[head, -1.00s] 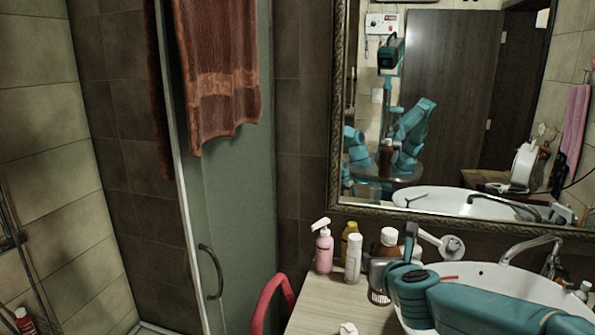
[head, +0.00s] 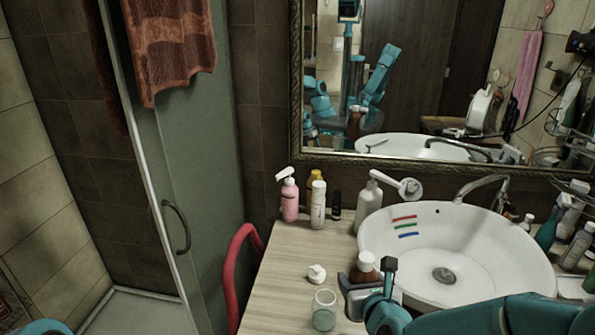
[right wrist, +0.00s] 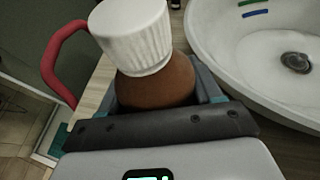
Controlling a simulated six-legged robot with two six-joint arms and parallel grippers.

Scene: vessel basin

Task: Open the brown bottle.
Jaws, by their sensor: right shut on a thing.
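The brown bottle (head: 362,270) has a white ribbed cap (head: 365,259) on its top. My right gripper (head: 364,284) is shut on the bottle's body at the front left edge of the sink. In the right wrist view the brown shoulder (right wrist: 155,82) rises between the jaws and the cap (right wrist: 130,38) sits on it, leaning a little left in the picture. The lower bottle is hidden by the gripper, so I cannot tell whether it touches the counter. My left gripper is not in view.
A clear glass (head: 324,310) and a small white cap-like piece (head: 317,273) stand on the wooden counter (head: 292,255) left of the bottle. A pink pump bottle (head: 289,198), a white bottle (head: 318,205) and others stand behind. The white basin (head: 480,255) is at right.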

